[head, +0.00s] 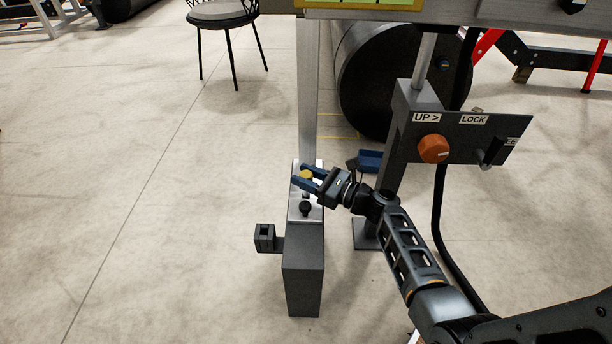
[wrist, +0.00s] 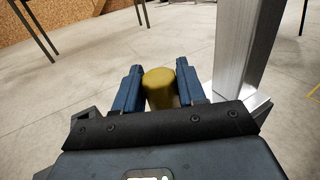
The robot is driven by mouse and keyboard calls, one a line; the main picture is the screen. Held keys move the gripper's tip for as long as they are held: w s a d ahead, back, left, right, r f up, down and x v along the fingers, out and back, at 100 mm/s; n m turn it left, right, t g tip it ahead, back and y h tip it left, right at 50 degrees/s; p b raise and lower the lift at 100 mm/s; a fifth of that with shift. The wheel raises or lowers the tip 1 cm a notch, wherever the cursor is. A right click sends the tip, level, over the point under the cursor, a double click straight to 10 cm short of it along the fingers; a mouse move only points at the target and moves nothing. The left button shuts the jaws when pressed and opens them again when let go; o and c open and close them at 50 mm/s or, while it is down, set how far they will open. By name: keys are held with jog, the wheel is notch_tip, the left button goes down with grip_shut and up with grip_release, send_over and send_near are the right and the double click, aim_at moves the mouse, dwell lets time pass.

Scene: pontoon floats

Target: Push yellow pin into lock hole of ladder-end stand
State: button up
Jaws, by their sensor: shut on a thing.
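The yellow pin (wrist: 160,88) stands between the two blue fingers of my gripper (wrist: 160,92) in the wrist view. In the head view the pin's yellow top (head: 306,174) shows between the fingertips of my gripper (head: 308,178), above the light metal top plate of the dark grey stand (head: 304,270). My gripper is shut on the pin. The pin's lower end and the lock hole are hidden, so I cannot tell how deep the pin sits. A black knob (head: 305,208) is on the plate in front of my gripper.
A metal post (head: 308,90) rises behind the stand and is close to the right finger in the wrist view. A small dark square socket (head: 265,237) juts from the stand's left. A panel with an orange knob (head: 433,148) stands to the right.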

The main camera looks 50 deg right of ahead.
jog(key=shift+f+b, duration=0.8)
jog(key=shift+f, duration=0.25)
jog(key=o, duration=1.2)
jog(key=s, duration=0.2)
jog(key=s+d+p, duration=0.1)
jog(key=s, duration=0.2)
jog(key=s+p, duration=0.1)
jog(key=s, duration=0.1)
jog(key=shift+s+d, duration=0.25)
jog(key=shift+s, duration=0.15)
